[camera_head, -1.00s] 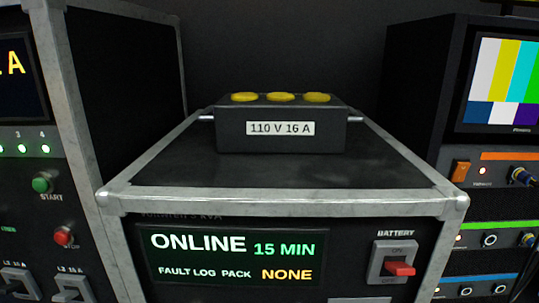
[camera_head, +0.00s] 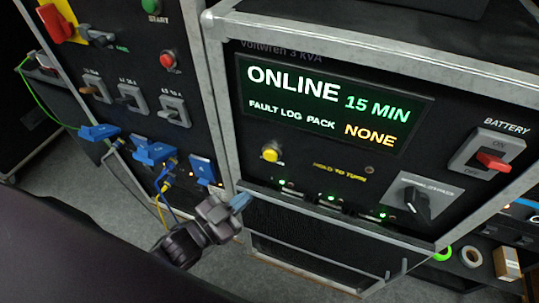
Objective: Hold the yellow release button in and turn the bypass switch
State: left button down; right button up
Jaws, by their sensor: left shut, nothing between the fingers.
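The yellow release button (camera_head: 271,152) is round and sits on the black front panel of the UPS case, below its green-lettered display. The bypass switch (camera_head: 418,204) is a black rotary knob on a grey plate at the lower right of the same panel, its handle tilted. My left gripper (camera_head: 241,202) is shut and empty, below and slightly left of the yellow button and apart from it in the picture. My right gripper is not in view.
A red battery switch (camera_head: 494,162) is above the bypass switch. A yellow "HOLD TO TURN" label (camera_head: 340,171) is right of the button. Blue connectors (camera_head: 152,152) with cables stick out of the left cabinet. Tape rolls (camera_head: 471,257) lie at lower right.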

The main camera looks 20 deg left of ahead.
aim_at(270, 156)
pick_arm(q)
jog(key=s+d+r+m+t+h, duration=0.2)
jog(key=s+r+h, duration=0.1)
jog(key=r+h, duration=0.3)
jog(key=shift+s+d+r+m+h, duration=0.15)
jog(key=shift+s+r+m+h, duration=0.15)
jog(key=shift+s+h, duration=0.1)
jog(key=shift+w, duration=0.1)
jog(key=w, duration=0.8)
jog(key=shift+w, duration=0.35)
jog(key=shift+w, duration=0.15)
dwell(1.8)
jog(key=shift+w, duration=0.25)
